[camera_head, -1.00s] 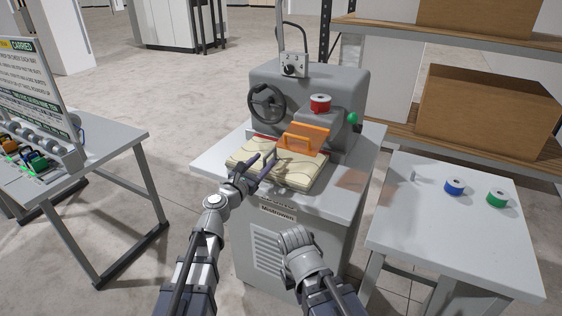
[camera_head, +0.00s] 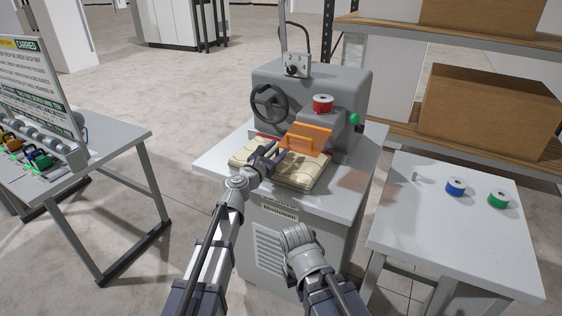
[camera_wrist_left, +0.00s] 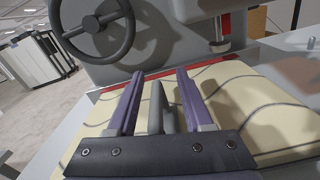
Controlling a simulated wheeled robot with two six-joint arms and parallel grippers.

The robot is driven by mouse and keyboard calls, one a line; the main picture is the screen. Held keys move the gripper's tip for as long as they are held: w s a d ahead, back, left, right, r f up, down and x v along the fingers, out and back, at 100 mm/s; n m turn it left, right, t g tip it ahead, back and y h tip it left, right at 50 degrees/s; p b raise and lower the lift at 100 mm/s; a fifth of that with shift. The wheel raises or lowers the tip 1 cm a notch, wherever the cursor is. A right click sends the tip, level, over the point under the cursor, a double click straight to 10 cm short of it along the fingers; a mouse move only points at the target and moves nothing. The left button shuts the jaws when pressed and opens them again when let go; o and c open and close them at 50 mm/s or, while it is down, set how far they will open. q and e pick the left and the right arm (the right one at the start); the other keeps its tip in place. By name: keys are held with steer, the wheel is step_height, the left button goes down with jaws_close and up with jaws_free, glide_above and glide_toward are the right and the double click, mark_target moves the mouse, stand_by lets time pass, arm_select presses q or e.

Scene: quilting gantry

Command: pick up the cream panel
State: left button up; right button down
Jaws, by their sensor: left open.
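The cream panel (camera_head: 300,176) lies on the grey machine's bed, with thin dark curved lines on it. It also fills much of the left wrist view (camera_wrist_left: 245,100). My left gripper (camera_head: 276,156) is open over the panel's left part. In the left wrist view its two purple fingers (camera_wrist_left: 160,75) stand apart over the panel, with a grey upright piece (camera_wrist_left: 158,108) between them. I cannot tell whether the fingers touch it. My right gripper (camera_head: 297,240) is low in front of the machine cabinet, and its fingers cannot be made out.
The machine has a handwheel (camera_head: 268,103) and a red spool (camera_head: 322,103). The right table (camera_head: 440,235) holds a blue spool (camera_head: 456,187) and a green spool (camera_head: 498,197). A left table (camera_head: 112,150) carries a sign board.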

arm_select(q)
jaws_close()
stand_by(0.4)
stand_by(1.0)
